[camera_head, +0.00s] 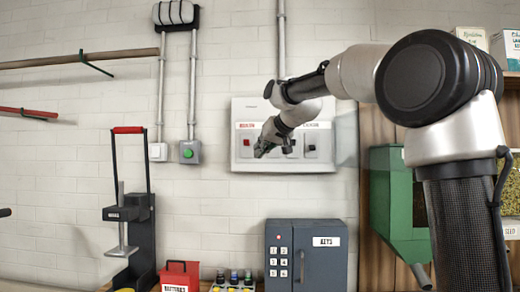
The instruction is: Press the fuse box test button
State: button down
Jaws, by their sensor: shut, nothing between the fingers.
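The fuse box (258,112) is a pale grey panel on the white brick wall, under a vertical conduit. A red button or switch (247,142) shows at its left under a red label. A dark switch (311,147) shows at its right under another label. My gripper (261,152) is shut and empty, in front of the lower middle-left of the panel, just right of the red part. My arm reaches in from the right and hides the panel's middle. I cannot tell whether the gripper touches the panel.
Left of the panel, a grey box with a green button (188,152) hangs on a conduit. Below stand a blue-grey key safe (328,270), a red battery box (178,275) and a black press with a red handle (128,215). A green hopper (392,195) stands right.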

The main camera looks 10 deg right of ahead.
jog(key=shift+w+d, duration=0.25)
jog(key=shift+w, duration=0.45)
jog(key=shift+w+d, duration=0.2)
jog(key=shift+w, duration=0.55)
jog(key=shift+w+d, duration=0.25)
jog(key=shift+w, duration=0.45)
jog(key=shift+w+d, duration=0.1)
jog(key=shift+w, duration=0.25)
jog(key=shift+w+d, duration=0.15)
jog(key=shift+w, duration=0.3)
dwell(0.3)
jog(key=shift+s, duration=0.2)
jog(key=shift+s+a, duration=0.3)
jog(key=shift+s, duration=0.35)
jog(key=s, duration=0.1)
jog(key=s+a, duration=0.1)
jog(key=s, duration=0.2)
jog(key=shift+s+a, duration=0.25)
jog(key=shift+s, duration=0.1)
